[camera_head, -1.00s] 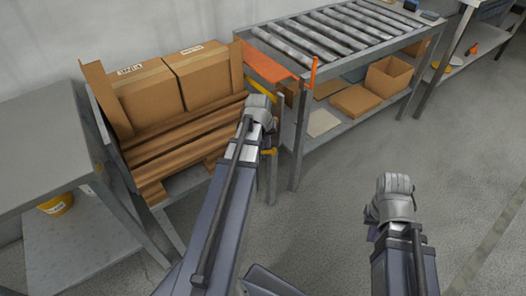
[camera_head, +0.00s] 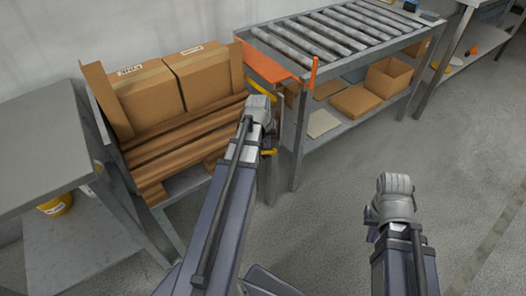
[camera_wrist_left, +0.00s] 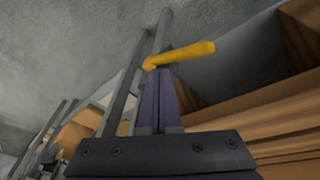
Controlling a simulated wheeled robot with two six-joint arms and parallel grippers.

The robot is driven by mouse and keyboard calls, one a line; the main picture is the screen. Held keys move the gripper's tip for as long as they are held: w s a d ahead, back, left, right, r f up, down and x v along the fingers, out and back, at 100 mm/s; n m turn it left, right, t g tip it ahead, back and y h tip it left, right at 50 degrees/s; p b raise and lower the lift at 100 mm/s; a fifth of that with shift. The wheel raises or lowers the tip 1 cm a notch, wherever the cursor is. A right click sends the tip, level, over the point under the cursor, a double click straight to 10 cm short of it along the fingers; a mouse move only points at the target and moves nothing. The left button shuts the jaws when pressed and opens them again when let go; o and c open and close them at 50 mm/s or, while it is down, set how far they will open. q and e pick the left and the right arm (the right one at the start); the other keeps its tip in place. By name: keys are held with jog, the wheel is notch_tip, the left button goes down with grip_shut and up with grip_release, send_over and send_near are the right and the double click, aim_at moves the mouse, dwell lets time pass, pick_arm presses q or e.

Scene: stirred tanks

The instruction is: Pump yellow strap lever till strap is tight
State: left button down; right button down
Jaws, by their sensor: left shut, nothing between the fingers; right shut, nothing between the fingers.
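The yellow lever (camera_wrist_left: 185,54) shows in the left wrist view, sticking out to the right beside a grey metal post. My left gripper (camera_wrist_left: 160,78) is shut and empty, with its fingertips right at the lever's inner end; I cannot tell whether they touch. In the head view the left wrist (camera_head: 258,106) is at the right end of the wood-and-box rack, and its fingers are hidden. A yellow piece (camera_head: 268,152) shows just below that wrist, and a yellow band (camera_head: 261,90) above it. My right gripper (camera_head: 394,184) is shut and empty over the open floor.
Two cardboard boxes (camera_head: 147,92) stand behind stacked brown boards (camera_head: 185,140) on the rack. A roller table (camera_head: 350,35) with an orange plate (camera_head: 268,62) is to the right, with boxes on its lower shelf. A grey bench (camera_head: 40,140) is at left. The floor at right is clear.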

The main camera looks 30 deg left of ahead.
pick_arm(q)
jog(key=shift+s+f, duration=0.1)
jog(key=shift+f, duration=0.05)
dwell(0.5)
jog(key=shift+s+f+b, duration=0.15)
jog(key=shift+f+b, duration=0.05)
jog(key=shift+b, duration=0.15)
jog(key=shift+s+a+f+b, duration=0.2)
jog(key=shift+s+f+b, duration=0.25)
jog(key=shift+f+b, duration=0.35)
jog(key=shift+s+a+f+b, duration=0.2)
jog(key=shift+s+f+b, duration=0.25)
jog(key=shift+f+b, duration=0.35)
jog(key=shift+s+a+f+b, duration=0.2)
jog(key=shift+s+f+b, duration=0.25)
jog(key=shift+f+b, duration=0.35)
dwell(2.7)
jog(key=shift+r, duration=0.1)
jog(key=shift+w+d+r+p, duration=0.2)
jog(key=shift+w+r+p, duration=0.35)
jog(key=shift+r+p, duration=0.35)
jog(key=shift+w+d+r+p, duration=0.25)
jog(key=shift+w+r+p, duration=0.25)
jog(key=shift+r+p, duration=0.4)
jog(key=shift+w+d+r+p, duration=0.2)
jog(key=shift+w+r+p, duration=0.35)
jog(key=shift+r+p, duration=0.35)
